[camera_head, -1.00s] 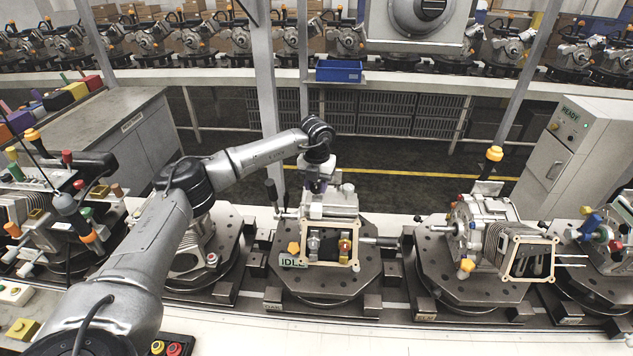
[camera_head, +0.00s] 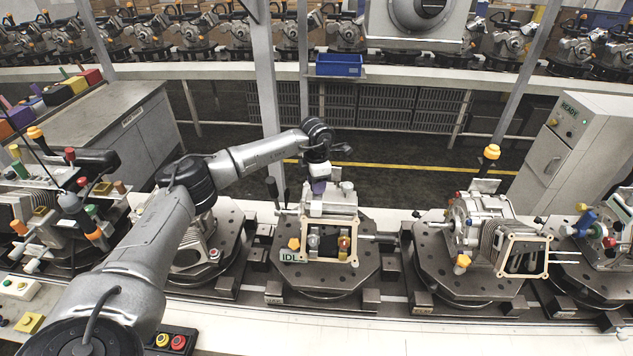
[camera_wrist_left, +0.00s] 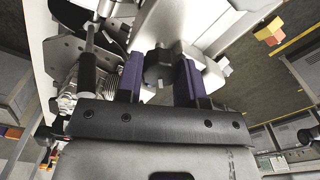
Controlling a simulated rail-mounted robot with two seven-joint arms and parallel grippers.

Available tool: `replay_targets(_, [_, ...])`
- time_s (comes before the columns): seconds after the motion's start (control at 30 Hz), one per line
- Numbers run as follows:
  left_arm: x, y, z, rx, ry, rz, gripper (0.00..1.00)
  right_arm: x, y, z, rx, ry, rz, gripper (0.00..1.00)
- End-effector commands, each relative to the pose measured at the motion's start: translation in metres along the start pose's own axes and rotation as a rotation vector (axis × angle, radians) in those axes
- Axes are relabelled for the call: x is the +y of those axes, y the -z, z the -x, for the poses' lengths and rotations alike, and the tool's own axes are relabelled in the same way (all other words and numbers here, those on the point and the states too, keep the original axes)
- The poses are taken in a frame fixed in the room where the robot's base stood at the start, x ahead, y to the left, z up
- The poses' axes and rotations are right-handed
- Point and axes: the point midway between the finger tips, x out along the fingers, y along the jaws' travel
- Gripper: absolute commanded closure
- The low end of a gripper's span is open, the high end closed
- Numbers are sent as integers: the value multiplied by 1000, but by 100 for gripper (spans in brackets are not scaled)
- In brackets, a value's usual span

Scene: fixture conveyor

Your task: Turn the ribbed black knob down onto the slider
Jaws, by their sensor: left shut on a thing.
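My left gripper (camera_head: 319,188) reaches down over the back of the middle fixture's housing (camera_head: 330,203). In the left wrist view its two purple fingers (camera_wrist_left: 160,78) are shut on the ribbed black knob (camera_wrist_left: 158,66), which sits between them. In the head view the knob is hidden by the gripper and housing. I cannot make out the slider clearly or whether the knob touches it. My right gripper is not in view.
A black-handled lever (camera_head: 273,190) stands just left of the gripper. Another fixture (camera_head: 485,228) stands to the right. A blue bin (camera_head: 338,68) is on the rail behind.

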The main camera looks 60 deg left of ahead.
Motion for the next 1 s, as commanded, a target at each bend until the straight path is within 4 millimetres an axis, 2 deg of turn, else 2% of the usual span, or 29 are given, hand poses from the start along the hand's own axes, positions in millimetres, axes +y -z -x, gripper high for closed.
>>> replay_targets(0.03, [-1,-1,4,-5,2,-45,89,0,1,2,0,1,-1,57])
replay_targets(0.5, [-1,-2,5,-8,1,-410,89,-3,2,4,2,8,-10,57])
replay_targets(1.0, [-1,-2,6,-9,1,-557,89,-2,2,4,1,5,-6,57])
